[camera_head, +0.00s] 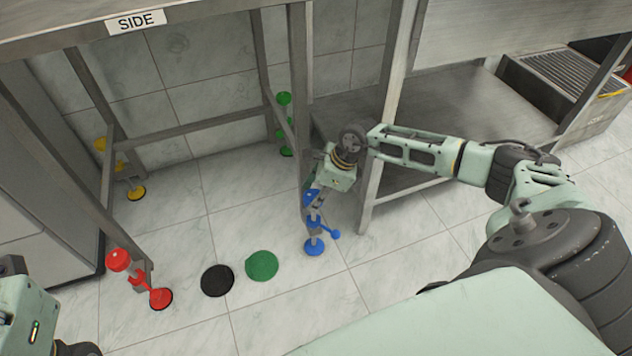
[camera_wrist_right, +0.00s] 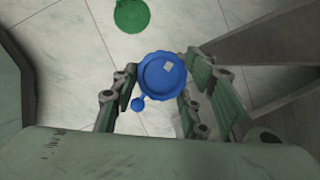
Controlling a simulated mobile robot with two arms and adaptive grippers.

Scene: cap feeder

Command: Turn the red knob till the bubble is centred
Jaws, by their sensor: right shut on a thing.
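The red knob (camera_head: 118,260) is on the table's front left leg, above a red foot (camera_head: 160,299) on the floor. No gripper touches it. My right gripper (camera_head: 318,187) reaches down at the front right leg and is shut on the blue knob (camera_head: 311,199). In the right wrist view the blue knob (camera_wrist_right: 162,76) sits between the two fingers. A blue foot (camera_head: 314,246) with a small side handle stands below it. Part of my left arm shows at the lower left; I cannot make out its fingers. No bubble is visible in either view.
Flat black (camera_head: 217,280) and green (camera_head: 262,266) discs lie on the floor. A shelved bench (camera_head: 450,100) stands at the right.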

